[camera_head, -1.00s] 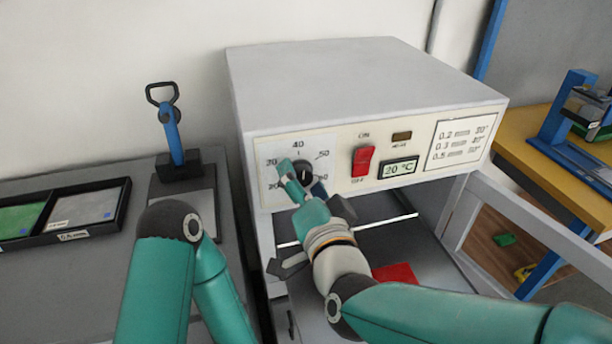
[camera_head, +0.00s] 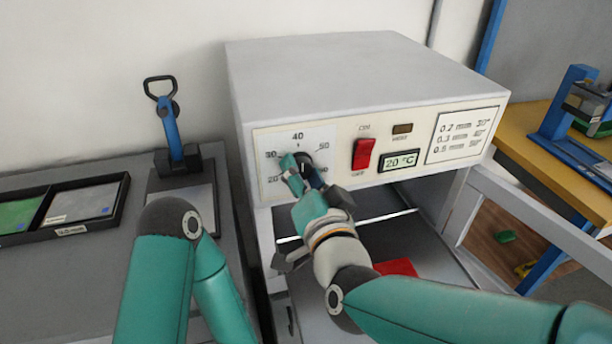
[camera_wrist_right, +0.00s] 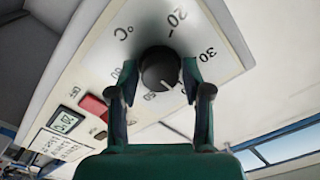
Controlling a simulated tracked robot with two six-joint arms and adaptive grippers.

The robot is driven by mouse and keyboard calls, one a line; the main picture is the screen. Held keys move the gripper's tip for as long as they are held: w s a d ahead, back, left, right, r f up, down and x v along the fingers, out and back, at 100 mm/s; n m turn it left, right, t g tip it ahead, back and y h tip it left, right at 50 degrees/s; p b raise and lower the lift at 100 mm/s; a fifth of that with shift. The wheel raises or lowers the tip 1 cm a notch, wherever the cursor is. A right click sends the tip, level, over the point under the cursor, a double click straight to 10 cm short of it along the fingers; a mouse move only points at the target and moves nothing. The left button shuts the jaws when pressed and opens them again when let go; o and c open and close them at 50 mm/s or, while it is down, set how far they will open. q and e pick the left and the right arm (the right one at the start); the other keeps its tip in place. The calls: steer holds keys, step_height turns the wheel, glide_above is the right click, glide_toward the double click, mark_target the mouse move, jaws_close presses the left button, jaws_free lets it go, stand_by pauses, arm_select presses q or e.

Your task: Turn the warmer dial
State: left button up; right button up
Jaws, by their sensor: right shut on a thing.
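The warmer dial (camera_head: 305,158) is a dark round knob on the white scale plate of the warmer (camera_head: 340,75). In the right wrist view the dial (camera_wrist_right: 160,68) sits between the two fingers, and its white mark points down, close to the 50. My right gripper (camera_head: 301,170) is shut on the dial, with one finger on each side; it also shows in the right wrist view (camera_wrist_right: 160,84). The fingers partly cover the dial in the head view. The readout (camera_head: 399,161) shows 20 °C. My left arm is in the head view, but its gripper is not.
A red switch (camera_head: 363,154) sits right of the dial. A red piece (camera_head: 398,267) lies below in the warmer's opening. A blue-handled tool (camera_head: 171,125) and a black tray (camera_head: 118,205) stand on the left bench. A yellow table (camera_head: 540,150) is at the right.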

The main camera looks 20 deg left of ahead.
steer(key=o, duration=1.2)
steer(key=shift+w+d+f, duration=0.1)
steer(key=shift+w, duration=0.05)
steer(key=shift+c, duration=0.2)
steer(key=shift+s+d, duration=0.15)
steer(key=shift+s, duration=0.25)
steer(key=v, duration=1.1)
steer(key=shift+d, duration=0.1)
